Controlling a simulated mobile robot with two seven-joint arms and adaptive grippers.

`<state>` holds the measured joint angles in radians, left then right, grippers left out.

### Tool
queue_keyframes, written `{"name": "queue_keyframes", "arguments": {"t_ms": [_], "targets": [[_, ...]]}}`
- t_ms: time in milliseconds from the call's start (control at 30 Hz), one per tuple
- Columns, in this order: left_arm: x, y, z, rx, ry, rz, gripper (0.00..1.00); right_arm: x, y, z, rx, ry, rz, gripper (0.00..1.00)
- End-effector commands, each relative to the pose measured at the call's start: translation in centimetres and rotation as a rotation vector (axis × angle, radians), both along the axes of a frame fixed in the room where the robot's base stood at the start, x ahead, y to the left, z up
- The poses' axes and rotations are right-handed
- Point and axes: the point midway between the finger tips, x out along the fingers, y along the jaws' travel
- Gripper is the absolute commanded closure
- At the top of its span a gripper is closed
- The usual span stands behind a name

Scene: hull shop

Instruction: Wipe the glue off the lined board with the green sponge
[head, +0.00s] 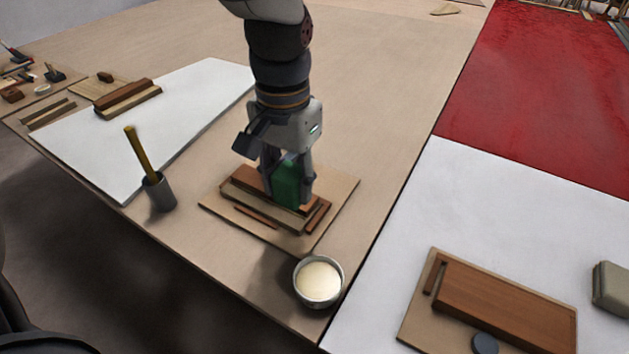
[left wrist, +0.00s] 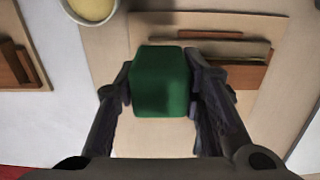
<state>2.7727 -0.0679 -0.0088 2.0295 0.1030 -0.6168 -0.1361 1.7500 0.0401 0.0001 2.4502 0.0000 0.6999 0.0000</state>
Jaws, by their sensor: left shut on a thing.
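My left gripper (head: 287,190) is shut on the green sponge (head: 288,181), which it holds upright over a thin tan board (head: 337,190) with brown and pale wooden strips on it. The sponge also shows between the fingers in the left wrist view (left wrist: 162,82). Its lower end is at the strips; I cannot tell whether it touches them. No glue mark is clear on this board, and part of it is hidden by the gripper and sponge. I cannot tell which board is the lined one. My right gripper is not in view.
A round pot of cream-coloured stuff (head: 319,281) stands near the table edge. A grey cup (head: 159,193) holds a yellow-handled tool (head: 139,150). A white sheet (head: 190,100) lies at left. At lower right a board (head: 416,325) carries a brown block (head: 510,305), on another white surface.

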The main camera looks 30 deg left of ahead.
Motion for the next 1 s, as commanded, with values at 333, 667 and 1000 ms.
{"name": "queue_keyframes", "arguments": {"t_ms": [333, 667, 1000], "targets": [[-0.1, 0.3, -6.7, 0.000, 0.008, -0.001, 0.86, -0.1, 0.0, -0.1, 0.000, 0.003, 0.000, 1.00], [0.4, 5.7, -6.4, -0.003, 0.005, 0.001, 0.86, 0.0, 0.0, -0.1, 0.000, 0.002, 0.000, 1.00], [0.4, 6.6, -6.4, -0.002, 0.006, -0.002, 0.86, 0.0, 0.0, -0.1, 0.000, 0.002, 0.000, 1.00]]}}
